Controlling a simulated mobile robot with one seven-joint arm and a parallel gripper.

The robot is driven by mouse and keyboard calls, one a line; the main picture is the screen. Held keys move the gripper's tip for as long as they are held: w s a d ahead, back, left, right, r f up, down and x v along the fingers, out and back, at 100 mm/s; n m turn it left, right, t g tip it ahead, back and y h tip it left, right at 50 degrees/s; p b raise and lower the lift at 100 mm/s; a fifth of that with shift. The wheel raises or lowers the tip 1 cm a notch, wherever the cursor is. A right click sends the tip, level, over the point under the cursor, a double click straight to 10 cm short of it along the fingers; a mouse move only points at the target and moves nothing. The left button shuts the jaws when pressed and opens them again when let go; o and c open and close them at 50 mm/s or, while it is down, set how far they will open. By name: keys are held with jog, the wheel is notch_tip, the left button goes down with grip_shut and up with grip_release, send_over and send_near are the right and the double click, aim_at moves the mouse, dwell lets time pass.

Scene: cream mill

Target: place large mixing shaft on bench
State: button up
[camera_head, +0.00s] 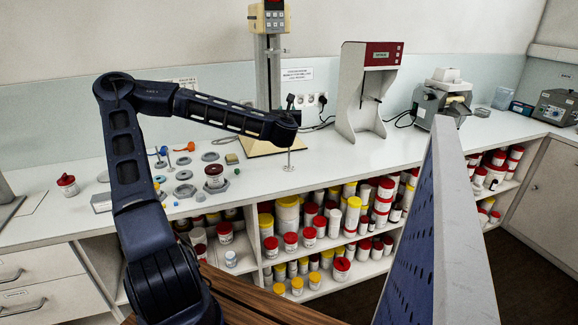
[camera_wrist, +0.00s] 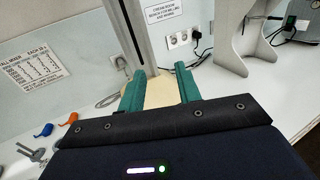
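A thin metal shaft (camera_head: 289,158) with a small foot shows upright just below my gripper, at the front of the bench. It may be the large mixing shaft; its upper part is hidden, and I cannot tell whether it touches my gripper. My gripper (camera_head: 290,122) is above the bench, in front of the mixer stand. In the wrist view my gripper (camera_wrist: 160,88) has its two green fingers apart, with no object visible between them. The white bench (camera_head: 330,160) runs along the wall.
The mixer stand (camera_head: 268,75) rises behind my gripper. A grey and red machine (camera_head: 367,90) stands to its right. A blue perforated panel (camera_head: 425,235) rises at front right. Bench room between shaft and machine is clear.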

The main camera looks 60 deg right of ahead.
send_near(289, 145)
jog(key=d, duration=0.1)
jog(key=shift+x, duration=5.7)
jog(key=shift+w+a, duration=0.1)
jog(key=shift+w, duration=0.1)
grip_shut()
